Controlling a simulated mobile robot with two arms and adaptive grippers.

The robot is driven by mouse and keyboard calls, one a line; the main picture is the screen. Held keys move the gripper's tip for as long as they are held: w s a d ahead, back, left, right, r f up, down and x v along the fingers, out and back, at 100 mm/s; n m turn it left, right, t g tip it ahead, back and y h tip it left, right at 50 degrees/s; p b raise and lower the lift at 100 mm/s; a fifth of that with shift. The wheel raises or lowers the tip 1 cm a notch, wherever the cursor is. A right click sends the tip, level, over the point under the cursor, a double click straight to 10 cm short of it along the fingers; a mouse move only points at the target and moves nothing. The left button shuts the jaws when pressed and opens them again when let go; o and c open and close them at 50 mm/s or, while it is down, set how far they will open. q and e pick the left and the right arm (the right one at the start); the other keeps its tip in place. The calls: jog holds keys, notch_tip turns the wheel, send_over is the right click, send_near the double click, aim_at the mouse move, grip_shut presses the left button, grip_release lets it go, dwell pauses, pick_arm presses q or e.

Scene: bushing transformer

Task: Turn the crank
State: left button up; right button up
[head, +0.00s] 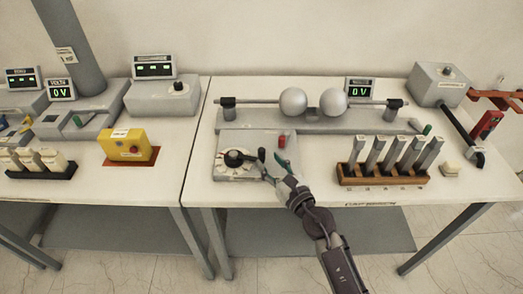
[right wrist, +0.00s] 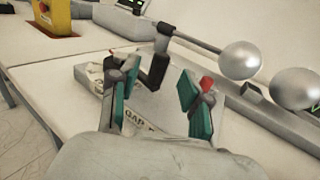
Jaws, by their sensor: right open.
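The black crank (head: 237,158) sits on a round white dial on a light grey panel (head: 233,143) at the front left of the right table. Its upright handle is at the right end of the crank arm. My right gripper (head: 272,166) is open just right of the crank, low over the panel. In the right wrist view the teal fingers of the right gripper (right wrist: 160,95) are spread, and the dark crank handle (right wrist: 157,70) shows between them near the tips. I cannot tell whether a finger touches it. The left gripper is out of view.
Two metal spheres (head: 293,101) on rods stand behind the panel. A red knob (head: 281,141) is close to the right finger. A wooden rack (head: 383,180) of grey-handled pieces stands to the right. A yellow box (head: 124,145) is on the left table.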

aim_at(264, 155)
jog(key=x, duration=0.5)
jog(key=shift+w+a, duration=0.1)
grip_shut()
